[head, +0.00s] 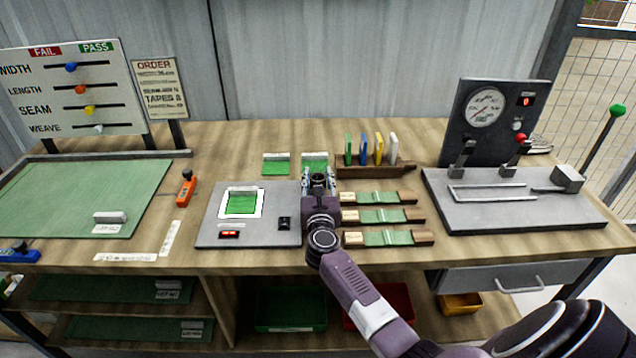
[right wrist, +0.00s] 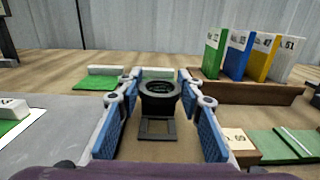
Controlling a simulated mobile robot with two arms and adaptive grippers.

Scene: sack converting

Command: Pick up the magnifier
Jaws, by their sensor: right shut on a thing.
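The magnifier (right wrist: 159,90) is a small black loupe with a round lens ring above a square open base. It stands upright between the blue-padded fingers of my right gripper (right wrist: 160,108) in the right wrist view. My right gripper (head: 318,182) is shut on it. In the head view the magnifier (head: 318,177) shows as a dark ring at the fingertips, partly hidden by the gripper. I cannot tell whether its base touches the bench. My left gripper is not in view.
A grey plate (head: 263,238) with a green sample lies left of the gripper. Strip holders (head: 385,217) lie close to its right. A wooden rack (head: 372,171) of coloured cards stands behind right. A gauge machine (head: 520,205) is at the right. Green swatches (head: 276,168) lie behind.

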